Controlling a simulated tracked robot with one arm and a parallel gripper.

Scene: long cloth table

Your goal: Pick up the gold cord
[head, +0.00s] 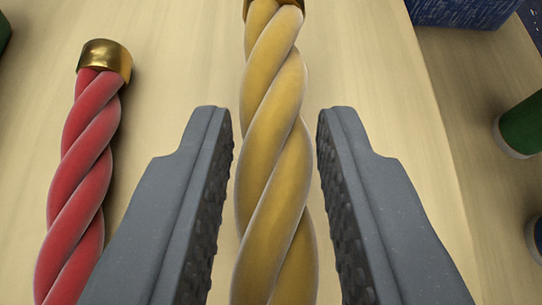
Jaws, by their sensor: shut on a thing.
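The gold cord (272,180) is a thick twisted rope with a metal cap at its far end, cut off by the top edge of the head view. It runs lengthwise between the two dark grey, knobbly jaws of my gripper (275,112). My gripper is shut on the gold cord, with one jaw on each side. The near end of the cord is out of view. I cannot tell whether the cord is clear of the surface below.
A red twisted cord (84,180) with a gold cap lies to the left, beside the left jaw. A dark blue box (465,10) stands at the top right. A green cylinder (522,124) is at the right edge. The pale wooden surface (185,50) is bare between the cords.

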